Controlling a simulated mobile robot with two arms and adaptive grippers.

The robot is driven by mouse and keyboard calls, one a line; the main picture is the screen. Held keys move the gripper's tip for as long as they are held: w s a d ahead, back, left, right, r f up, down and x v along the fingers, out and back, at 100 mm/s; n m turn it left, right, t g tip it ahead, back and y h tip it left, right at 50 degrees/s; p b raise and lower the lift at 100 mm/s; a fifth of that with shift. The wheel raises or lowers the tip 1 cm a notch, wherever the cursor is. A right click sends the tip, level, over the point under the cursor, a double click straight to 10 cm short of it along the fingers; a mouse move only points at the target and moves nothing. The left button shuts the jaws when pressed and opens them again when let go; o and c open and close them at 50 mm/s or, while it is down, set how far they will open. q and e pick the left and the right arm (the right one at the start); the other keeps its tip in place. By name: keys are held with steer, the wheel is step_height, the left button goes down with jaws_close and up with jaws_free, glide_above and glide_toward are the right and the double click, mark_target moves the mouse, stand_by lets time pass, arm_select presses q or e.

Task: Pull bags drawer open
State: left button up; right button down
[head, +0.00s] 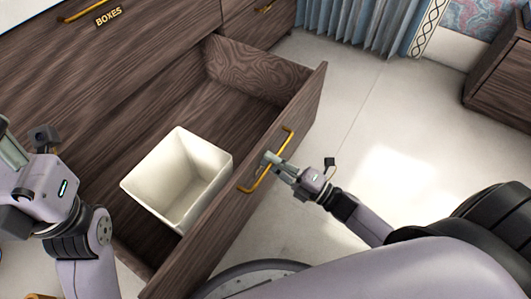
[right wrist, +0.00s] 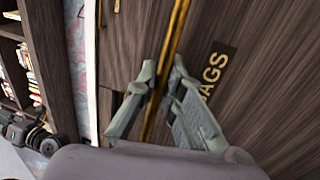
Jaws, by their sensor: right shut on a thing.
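The bags drawer (head: 235,215) is a dark wood drawer, pulled out well from the cabinet, with its inside visible in the head view. Its front carries a gold bar handle (head: 250,183). My right gripper (head: 268,163) is shut on that handle. In the right wrist view the gold handle (right wrist: 178,35) runs between the fingers of my right gripper (right wrist: 163,85), next to a label (right wrist: 218,68) ending in "AGS". My left gripper (head: 15,160) is at the left edge of the head view, away from the drawer front; its fingers are cut off.
A white open bin (head: 180,175) stands inside the drawer. Another drawer, labelled BOXES (head: 109,17), is shut above. Pale floor (head: 370,120) lies free to the right. Blue curtains (head: 365,22) and a dark wood cabinet (head: 503,80) stand farther back.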

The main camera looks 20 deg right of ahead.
steer(key=shift+s, duration=0.1)
steer(key=c, duration=1.7)
jaws_free()
steer(key=shift+d, duration=0.1)
steer(key=v, duration=1.2)
